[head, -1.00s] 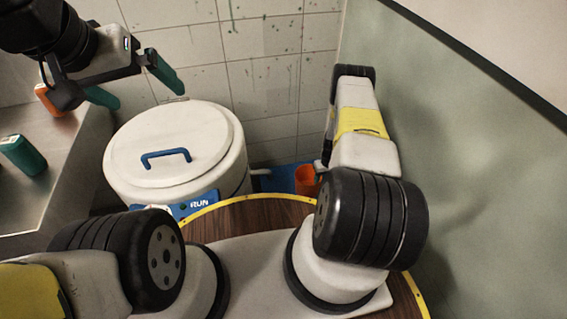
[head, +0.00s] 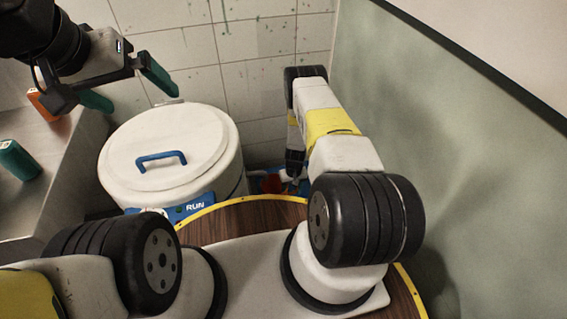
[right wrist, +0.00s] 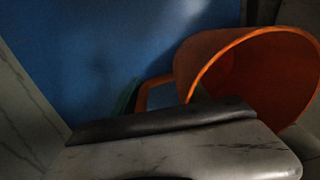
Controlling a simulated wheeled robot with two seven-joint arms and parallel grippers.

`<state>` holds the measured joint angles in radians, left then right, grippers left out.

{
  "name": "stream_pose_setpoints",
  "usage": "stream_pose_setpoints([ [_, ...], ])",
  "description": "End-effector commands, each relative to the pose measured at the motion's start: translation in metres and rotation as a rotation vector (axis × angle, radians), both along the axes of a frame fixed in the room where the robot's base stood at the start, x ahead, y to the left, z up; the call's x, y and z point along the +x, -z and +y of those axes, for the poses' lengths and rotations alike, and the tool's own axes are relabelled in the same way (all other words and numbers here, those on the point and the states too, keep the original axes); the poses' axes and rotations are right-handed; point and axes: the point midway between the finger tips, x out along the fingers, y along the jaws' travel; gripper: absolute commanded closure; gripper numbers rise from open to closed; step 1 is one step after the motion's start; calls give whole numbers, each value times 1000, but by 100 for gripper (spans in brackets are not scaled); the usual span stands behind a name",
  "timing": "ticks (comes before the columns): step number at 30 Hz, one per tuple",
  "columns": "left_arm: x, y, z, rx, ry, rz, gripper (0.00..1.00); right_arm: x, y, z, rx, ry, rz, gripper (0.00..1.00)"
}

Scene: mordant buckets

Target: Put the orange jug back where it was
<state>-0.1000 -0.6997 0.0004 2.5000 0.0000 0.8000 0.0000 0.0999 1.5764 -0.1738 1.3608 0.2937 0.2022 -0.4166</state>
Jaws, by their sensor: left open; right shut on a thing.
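The orange jug (right wrist: 207,58) fills the right side of the right wrist view, its open mouth facing right and its handle toward the left. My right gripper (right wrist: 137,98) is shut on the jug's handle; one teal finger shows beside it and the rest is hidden. In the head view a small part of the jug (head: 271,184) shows beside my right wrist, low behind the white drum. A blue surface (right wrist: 110,45) lies behind the jug; I cannot tell whether they touch. My left gripper (head: 126,88) is open and empty at the upper left.
A white lidded drum (head: 125,140) with a blue handle stands left of my right arm. A metal counter (head: 75,150) at the left bears a green container (head: 19,160) and an orange thing (head: 42,106). A green wall (head: 450,170) stands close on the right.

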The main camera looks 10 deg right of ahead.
Motion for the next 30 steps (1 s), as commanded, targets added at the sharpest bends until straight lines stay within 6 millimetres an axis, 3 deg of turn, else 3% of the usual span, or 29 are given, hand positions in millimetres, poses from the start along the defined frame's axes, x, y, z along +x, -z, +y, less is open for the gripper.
stream_pose_setpoints([
  [8, 0, 0, 0, 0, 0, 0, 0, 1, 2, 1, 1, -1, -2, 100],
  [9, 0, 0, 0, 0, 0, 0, 0, 1, 1, 1, 1, -1, -2, 40],
  [11, 0, 0, 0, 0, 0, 0, 0, 1, 1, 1, 1, -1, -2, 28],
  [23, 0, 0, 0, 0, 0, 0, 0, 1, -3, 1, 1, -1, -2, 26],
  [30, 0, 0, 0, 0, 0, 0, 0, 3, -44, -1, 1, -1, -4, 26],
])
